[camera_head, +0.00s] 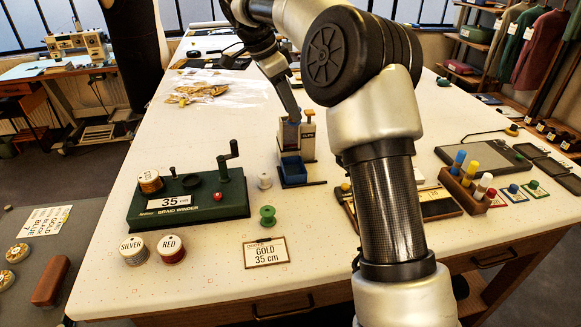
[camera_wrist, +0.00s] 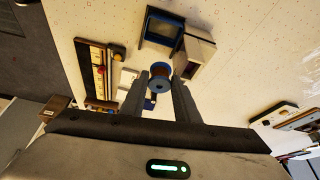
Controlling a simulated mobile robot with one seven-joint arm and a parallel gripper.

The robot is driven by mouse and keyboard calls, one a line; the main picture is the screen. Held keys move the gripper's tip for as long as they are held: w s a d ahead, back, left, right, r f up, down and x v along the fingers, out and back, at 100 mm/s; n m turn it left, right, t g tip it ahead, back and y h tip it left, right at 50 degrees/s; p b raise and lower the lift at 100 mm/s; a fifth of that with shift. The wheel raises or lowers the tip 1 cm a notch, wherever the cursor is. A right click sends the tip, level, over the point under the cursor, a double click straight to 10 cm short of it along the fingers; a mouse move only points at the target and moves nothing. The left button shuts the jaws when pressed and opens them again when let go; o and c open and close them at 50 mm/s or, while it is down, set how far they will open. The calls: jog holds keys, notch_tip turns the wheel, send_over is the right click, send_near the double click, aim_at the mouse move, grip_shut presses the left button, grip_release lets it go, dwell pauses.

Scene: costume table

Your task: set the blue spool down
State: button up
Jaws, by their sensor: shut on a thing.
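The blue spool (camera_wrist: 159,85), with a brownish middle, sits between the two grey fingers of my gripper (camera_wrist: 160,77) in the wrist view. The fingers are shut on it. An open blue bin (camera_wrist: 158,41) and a whitish device lie beyond the spool there. In the head view, the end of my arm (camera_head: 290,105) reaches down behind or beside the whitish device (camera_head: 308,143), above the blue bin (camera_head: 293,172). The spool cannot be made out in the head view. I cannot tell whether it touches anything below.
A green braid winder (camera_head: 190,208) stands left, with a white spool (camera_head: 264,180) and a green spool (camera_head: 267,215) beside it. A GOLD 35 cm card (camera_head: 266,252) lies in front. A wooden peg holder (camera_head: 463,190) stands right. Bare table lies left of the bin.

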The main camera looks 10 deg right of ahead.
notch_tip(320, 180, down, 17)
jog(key=shift+s+r+b, duration=0.1)
jog(key=shift+r+b, duration=0.1)
jog(key=shift+b, duration=1)
jog(key=shift+f, duration=0.1)
jog(key=o, duration=0.8)
